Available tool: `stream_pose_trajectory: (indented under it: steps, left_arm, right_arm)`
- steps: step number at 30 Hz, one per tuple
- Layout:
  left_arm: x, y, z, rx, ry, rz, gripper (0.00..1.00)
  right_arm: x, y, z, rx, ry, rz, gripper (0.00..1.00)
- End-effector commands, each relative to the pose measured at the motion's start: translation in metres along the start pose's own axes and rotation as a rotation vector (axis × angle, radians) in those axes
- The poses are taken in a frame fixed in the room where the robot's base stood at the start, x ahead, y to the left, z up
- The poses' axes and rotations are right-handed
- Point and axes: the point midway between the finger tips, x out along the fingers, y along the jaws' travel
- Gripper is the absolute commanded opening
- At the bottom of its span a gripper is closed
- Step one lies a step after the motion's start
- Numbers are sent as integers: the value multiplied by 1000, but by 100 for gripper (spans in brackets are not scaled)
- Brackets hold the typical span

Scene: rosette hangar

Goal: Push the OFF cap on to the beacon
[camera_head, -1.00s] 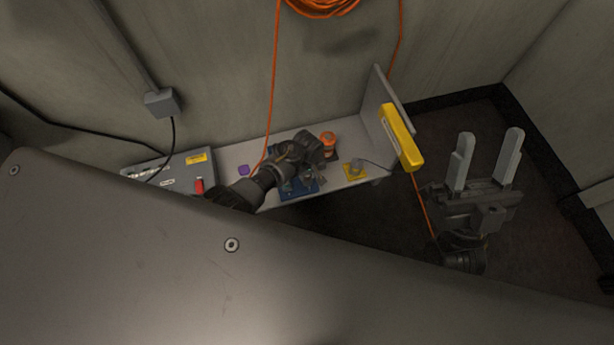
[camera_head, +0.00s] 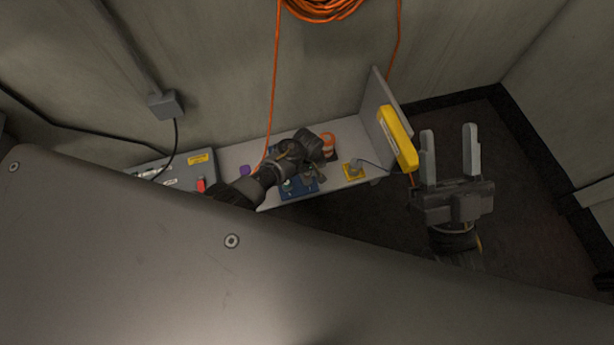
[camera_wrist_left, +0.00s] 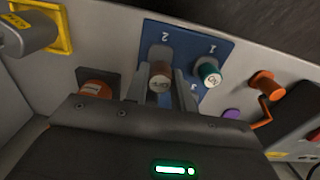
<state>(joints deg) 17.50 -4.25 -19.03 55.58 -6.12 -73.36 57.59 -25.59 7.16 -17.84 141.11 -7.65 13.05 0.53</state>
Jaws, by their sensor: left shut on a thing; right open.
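My left gripper (camera_wrist_left: 168,85) is shut on a brownish cap with a pale round label (camera_wrist_left: 160,82), over the blue plate (camera_wrist_left: 215,52) numbered 1, 2 and 3. I take it for the OFF cap; its lettering is too small to read surely. I cannot tell if it still touches the plate. A green cap (camera_wrist_left: 208,73) stands by number 1. The grey cylinder on a yellow square (camera_head: 353,171), with a cable, may be the beacon; it is right of the left gripper (camera_head: 312,172) in the head view. My right gripper (camera_head: 450,158) is open and empty.
An orange-topped cylinder (camera_head: 328,139) stands behind the plate. A purple piece (camera_head: 244,170) and a grey box with a red handle (camera_head: 201,185) are left. Shelf between plate and yellow square is clear.

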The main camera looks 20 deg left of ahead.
Motion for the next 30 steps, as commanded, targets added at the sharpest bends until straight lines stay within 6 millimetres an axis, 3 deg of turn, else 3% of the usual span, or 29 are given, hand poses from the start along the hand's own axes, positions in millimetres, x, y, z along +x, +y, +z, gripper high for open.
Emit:
stream_pose_trajectory:
  steps: [30]
  left_arm:
    - [-18, 0, 0, 0, -1, 0, 0]
  right_arm:
    - [-6, -11, 37, 10, -328, -31, 50]
